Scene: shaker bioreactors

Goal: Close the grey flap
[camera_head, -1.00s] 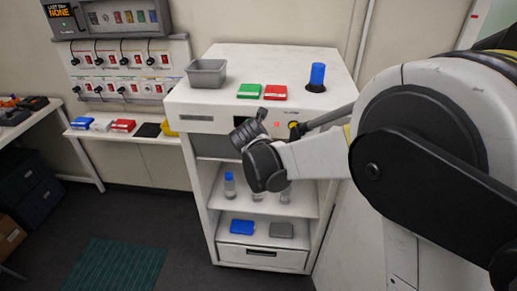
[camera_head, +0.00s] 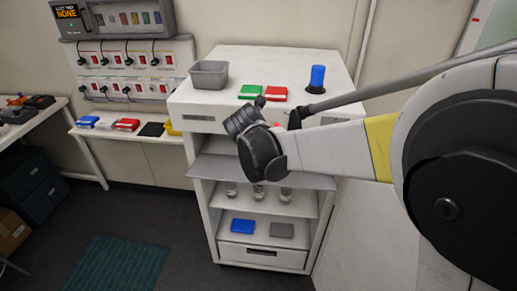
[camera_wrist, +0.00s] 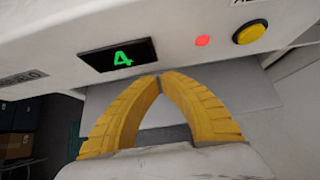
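The grey flap (camera_head: 212,171) is on the front of the white cabinet (camera_head: 265,65), below its control panel. In the head view it juts outward, nearly level, above the bottle shelf. My arm's end covers its middle. In the wrist view a grey surface (camera_wrist: 252,92), likely the flap or its opening, lies behind my gripper (camera_wrist: 160,78). The yellow fingers meet at their tips with nothing visible between them. They are just below the panel's display (camera_wrist: 118,57); contact with the flap cannot be told. The fingers are hidden in the head view.
On the cabinet top are a grey bin (camera_head: 209,75), green box (camera_head: 250,92), red box (camera_head: 275,94) and blue-topped item (camera_head: 317,79). Bottles (camera_head: 257,192) stand below the flap. A red light (camera_wrist: 203,41) and yellow button (camera_wrist: 249,33) are on the panel. Floor at left is open.

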